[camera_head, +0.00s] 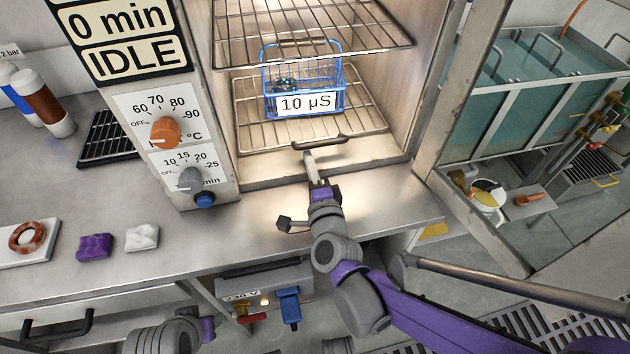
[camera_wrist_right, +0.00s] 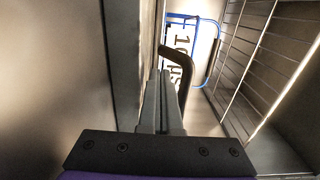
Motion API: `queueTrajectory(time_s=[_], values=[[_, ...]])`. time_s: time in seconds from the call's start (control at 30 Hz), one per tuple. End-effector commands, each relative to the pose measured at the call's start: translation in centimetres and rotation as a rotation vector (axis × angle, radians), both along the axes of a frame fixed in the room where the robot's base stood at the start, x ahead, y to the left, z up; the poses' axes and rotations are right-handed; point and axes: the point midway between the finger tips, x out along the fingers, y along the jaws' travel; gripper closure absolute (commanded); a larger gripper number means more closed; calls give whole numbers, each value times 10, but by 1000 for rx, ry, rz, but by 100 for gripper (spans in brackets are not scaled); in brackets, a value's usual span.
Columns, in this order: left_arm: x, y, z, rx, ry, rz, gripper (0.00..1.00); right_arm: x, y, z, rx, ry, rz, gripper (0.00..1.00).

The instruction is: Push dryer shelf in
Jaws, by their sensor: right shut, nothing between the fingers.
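The dryer (camera_head: 255,186) stands open. Its lower wire shelf (camera_head: 365,128) carries a blue wire basket (camera_head: 340,75) with a "10 µS" label. The shelf's dark front handle (camera_head: 325,141) is near the dryer's front lip. My right gripper (camera_head: 309,158) is shut and empty, its fingertips just in front of the handle. In the right wrist view the shut fingers (camera_wrist_right: 164,80) are close beside the curved handle (camera_wrist_right: 182,62), with the basket (camera_wrist_right: 205,45) beyond; I cannot tell if they touch. A grey part of my left arm shows at bottom left, its fingers out of view.
An upper wire shelf (camera_head: 310,35) sits above the basket. The control panel (camera_head: 165,105) reads "0 min IDLE". The dryer's open door (camera_head: 450,100) stands on the right. Small items, including a purple block (camera_head: 94,246), lie on the steel bench (camera_head: 190,255).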

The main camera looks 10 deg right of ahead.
Motion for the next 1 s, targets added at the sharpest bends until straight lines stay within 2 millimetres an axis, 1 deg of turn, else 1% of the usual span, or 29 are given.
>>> queueTrajectory(time_s=[0.03, 0.1, 0.2, 0.33, 0.67, 0.77, 0.9, 1.0], values=[[0, 0, -3, 0, 1, 0, 50, 9, 0, -1, -2, 0, -1, 100], [1, 0, -5, 0, 2, 0, 50, 18, 0, -1, -1, 1, -1, 100], [1, 0, -6, 0, 2, 0, 50, 25, 1, -1, -2, 1, 0, 100], [1, 0, -7, 0, 2, 0, 50, 30, 1, 0, -1, 1, 1, 100], [1, 0, -6, 0, 2, 0, 50, 31, 1, 0, -1, 0, 1, 100], [1, 0, -6, 0, 2, 0, 50, 40, 1, 0, -1, 1, 0, 100], [1, 0, -5, 0, 2, 0, 50, 58, 2, 0, -2, 0, 0, 100], [0, 0, -6, 0, 2, 0, 50, 61, 2, 1, -1, 0, -1, 100]])
